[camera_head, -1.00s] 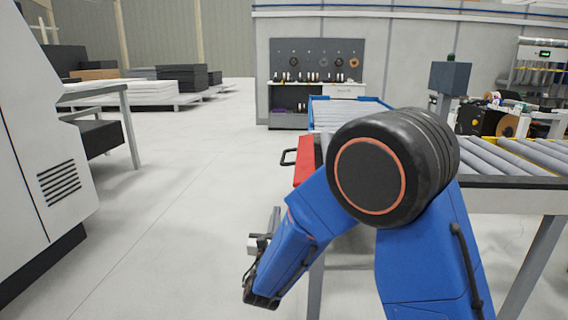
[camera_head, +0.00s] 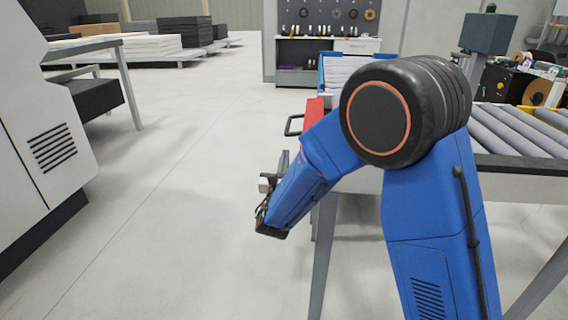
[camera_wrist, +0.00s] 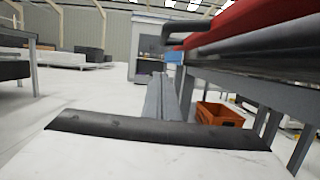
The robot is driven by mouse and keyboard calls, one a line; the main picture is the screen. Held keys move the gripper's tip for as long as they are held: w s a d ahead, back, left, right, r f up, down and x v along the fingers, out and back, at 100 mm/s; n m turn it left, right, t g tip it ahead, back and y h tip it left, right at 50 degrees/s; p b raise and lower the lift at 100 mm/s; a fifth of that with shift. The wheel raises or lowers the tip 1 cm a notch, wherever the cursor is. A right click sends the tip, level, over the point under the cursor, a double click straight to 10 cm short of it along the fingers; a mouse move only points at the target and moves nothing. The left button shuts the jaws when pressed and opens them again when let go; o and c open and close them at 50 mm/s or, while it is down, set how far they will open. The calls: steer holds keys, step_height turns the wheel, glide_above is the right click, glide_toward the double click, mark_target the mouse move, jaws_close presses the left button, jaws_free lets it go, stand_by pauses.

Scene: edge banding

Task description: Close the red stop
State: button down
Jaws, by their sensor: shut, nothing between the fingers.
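The red stop (camera_head: 313,113) is a red panel at the left end of the roller conveyor, with a black handle (camera_head: 292,126) sticking out to its left. My arm hides part of it in the head view. In the wrist view the red stop (camera_wrist: 250,22) and its handle (camera_wrist: 184,40) are at the upper right, above my gripper. My gripper (camera_head: 284,160) is below and left of the stop in the head view, apart from the handle. Its grey fingers (camera_wrist: 163,92) are shut and empty in the wrist view.
The roller conveyor (camera_head: 520,128) stands on grey legs to the right. An orange crate (camera_wrist: 219,115) is below it. A white machine (camera_head: 40,140) and a table (camera_head: 90,48) are on the left. Open floor (camera_head: 190,190) lies between.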

steer(key=w+r, duration=0.4)
steer(key=r, duration=0.1)
steer(key=shift+w+d, duration=0.15)
steer(key=shift+w, duration=0.1)
steer(key=shift+r, duration=0.15)
